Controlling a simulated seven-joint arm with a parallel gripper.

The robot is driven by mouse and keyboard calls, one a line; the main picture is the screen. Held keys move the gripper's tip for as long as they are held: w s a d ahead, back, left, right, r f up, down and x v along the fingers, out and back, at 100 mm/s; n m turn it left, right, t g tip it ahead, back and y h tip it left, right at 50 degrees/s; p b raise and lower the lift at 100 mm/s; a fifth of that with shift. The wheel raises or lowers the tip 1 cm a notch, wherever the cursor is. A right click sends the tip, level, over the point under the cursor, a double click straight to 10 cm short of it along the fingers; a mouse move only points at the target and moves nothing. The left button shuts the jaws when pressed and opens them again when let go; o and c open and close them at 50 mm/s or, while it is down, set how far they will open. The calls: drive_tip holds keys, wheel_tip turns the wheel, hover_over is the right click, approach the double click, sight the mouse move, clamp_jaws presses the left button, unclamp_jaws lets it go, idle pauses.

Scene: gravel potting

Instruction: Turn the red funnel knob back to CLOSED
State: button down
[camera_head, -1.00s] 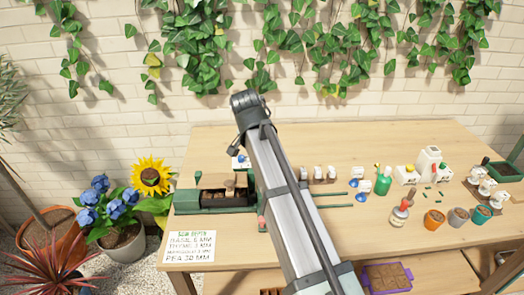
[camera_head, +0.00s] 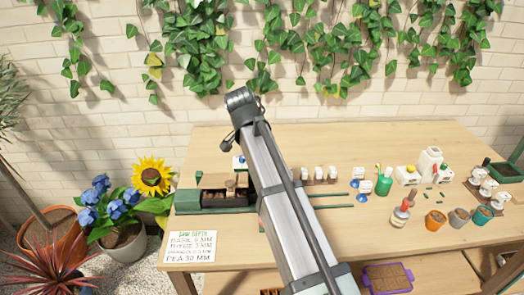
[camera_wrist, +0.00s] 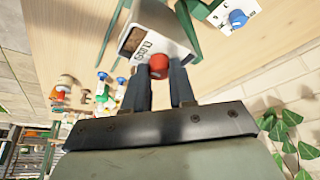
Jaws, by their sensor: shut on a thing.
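The red funnel knob (camera_wrist: 159,66) sits on the front of a white box-shaped funnel (camera_wrist: 172,27) in the wrist view. Dark marks are printed on the white face beside the knob, too small and tilted to read. Brown material shows inside the funnel's opening. My gripper (camera_wrist: 160,76) has one finger on each side of the knob and is shut on it. The knob's exact turn angle cannot be told.
A blue knob (camera_wrist: 238,18) on a white plate stands near the funnel. A green planter (camera_head: 215,209) is left of my arm in the head view. Small pots, including an orange one (camera_head: 435,219), and bottles stand at the right. Bare tabletop (camera_head: 330,240) lies right of my arm.

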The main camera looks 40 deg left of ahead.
drive_tip(key=c, duration=0.9)
unclamp_jaws()
drive_tip(key=shift+c, duration=0.2)
drive_tip(key=shift+r, duration=0.15)
drive_tip(key=v, duration=1.3)
drive_tip(key=shift+r, duration=0.25)
